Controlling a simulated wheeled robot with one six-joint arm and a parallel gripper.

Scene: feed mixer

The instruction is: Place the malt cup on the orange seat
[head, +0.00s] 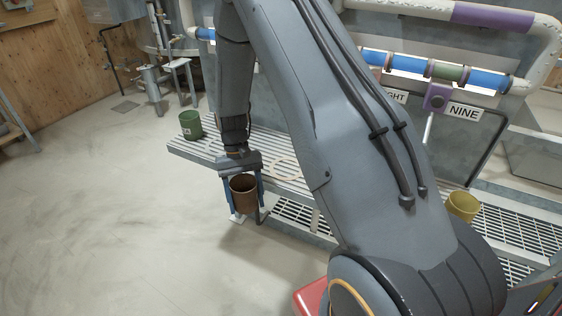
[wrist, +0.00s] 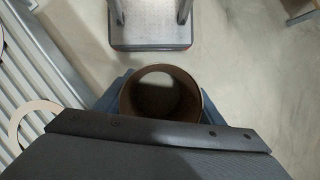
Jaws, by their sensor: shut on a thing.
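A brown cup (head: 243,192), which I take for the malt cup, hangs upright between the fingers of my gripper (head: 244,198). My gripper is shut on it, at the front edge of the slatted bench. In the wrist view the cup (wrist: 160,92) shows its open mouth and dark inside; any label is hidden. A pale ring-shaped seat (head: 284,163) lies on the bench to the right of my gripper, partly behind my arm. A pale ring (wrist: 36,116) also shows in the wrist view, left of the cup. I cannot tell which seat is the orange one.
A green cup (head: 190,125) stands at the bench's left end. A yellow cup (head: 462,206) stands at the right, beyond my arm. The slatted bench (head: 186,149) runs below blue pipes (head: 408,66). Open floor (head: 90,210) lies to the left.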

